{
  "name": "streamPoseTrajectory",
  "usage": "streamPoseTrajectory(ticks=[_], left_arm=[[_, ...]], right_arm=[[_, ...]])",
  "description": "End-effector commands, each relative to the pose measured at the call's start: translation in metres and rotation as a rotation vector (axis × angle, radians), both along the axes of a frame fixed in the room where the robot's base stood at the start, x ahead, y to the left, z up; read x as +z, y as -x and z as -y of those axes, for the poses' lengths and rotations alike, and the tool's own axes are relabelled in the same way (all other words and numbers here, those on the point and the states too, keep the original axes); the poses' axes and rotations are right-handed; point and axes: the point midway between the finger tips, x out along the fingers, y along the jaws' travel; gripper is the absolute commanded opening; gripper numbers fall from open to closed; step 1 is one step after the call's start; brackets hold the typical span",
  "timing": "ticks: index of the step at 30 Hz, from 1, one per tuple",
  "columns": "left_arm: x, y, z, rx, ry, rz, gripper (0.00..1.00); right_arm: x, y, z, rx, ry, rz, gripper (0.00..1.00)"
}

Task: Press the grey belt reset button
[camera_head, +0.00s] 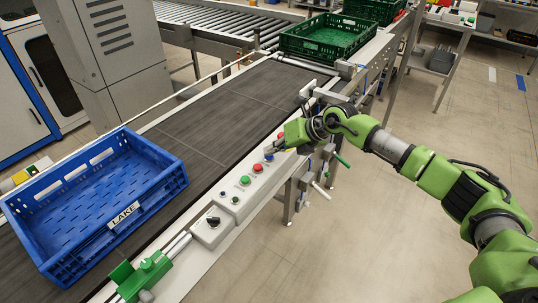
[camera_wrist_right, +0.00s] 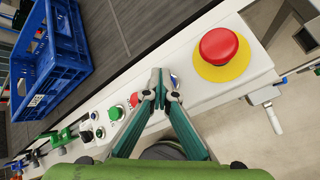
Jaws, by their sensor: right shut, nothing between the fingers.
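The control panel (camera_head: 226,206) runs along the conveyor's near edge. It also shows in the right wrist view (camera_wrist_right: 200,92). My right gripper (camera_wrist_right: 160,76) is shut and empty, its fingertips low over the panel. In the head view my right gripper (camera_head: 281,145) is between the blue button (camera_head: 269,157) and the red stop button (camera_head: 282,135). My left gripper is not in view.
A red mushroom button on yellow (camera_wrist_right: 220,48) stands close right of the fingers. Red (camera_wrist_right: 134,99) and green (camera_wrist_right: 115,113) buttons lie left. A blue crate (camera_head: 125,215) labelled LAKE stands on the belt (camera_head: 215,115); a green crate (camera_head: 318,40) is farther back.

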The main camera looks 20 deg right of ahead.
Motion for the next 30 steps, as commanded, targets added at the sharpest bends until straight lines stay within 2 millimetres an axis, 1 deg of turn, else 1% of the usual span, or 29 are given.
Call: streamPoseTrajectory(ticks=[2, 9, 19, 22, 26, 30], left_arm=[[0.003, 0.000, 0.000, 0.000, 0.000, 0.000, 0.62], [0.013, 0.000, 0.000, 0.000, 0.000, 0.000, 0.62], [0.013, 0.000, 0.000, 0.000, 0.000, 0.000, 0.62], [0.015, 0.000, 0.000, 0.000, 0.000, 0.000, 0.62], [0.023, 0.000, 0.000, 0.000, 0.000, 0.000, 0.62], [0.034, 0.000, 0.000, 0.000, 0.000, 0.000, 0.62]], right_arm=[[0.001, 0.001, 0.000, 0.001, 0.002, -0.006, 0.00], [0.015, 0.001, 0.000, 0.001, 0.001, -0.004, 0.00], [0.016, 0.001, 0.000, 0.001, 0.001, -0.002, 0.00], [0.019, 0.001, 0.000, 0.001, 0.001, -0.002, 0.00], [0.030, 0.000, 0.000, 0.001, 0.000, -0.001, 0.00], [0.045, 0.000, 0.000, 0.000, 0.000, 0.000, 0.00]])
